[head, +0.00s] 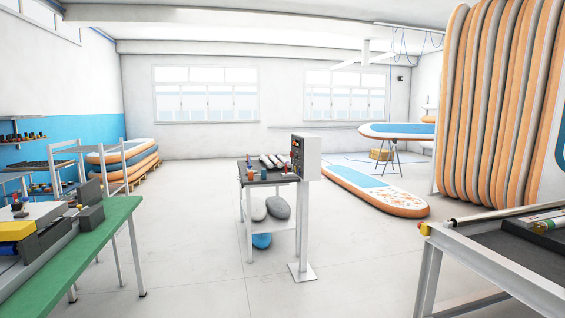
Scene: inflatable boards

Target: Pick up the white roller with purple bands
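I cannot make out purple bands on anything in the head view. A white roller-like object (548,224) with red and green marks lies in a dark tray on the right-hand table, cut by the picture's right edge. My gripper is not in view.
The right-hand table (500,272) and the green-topped bench (85,245) flank open floor. A control box on a post (305,205) stands beside the small table (250,180). A board (375,190) lies on the floor; stacked boards (505,105) stand at right.

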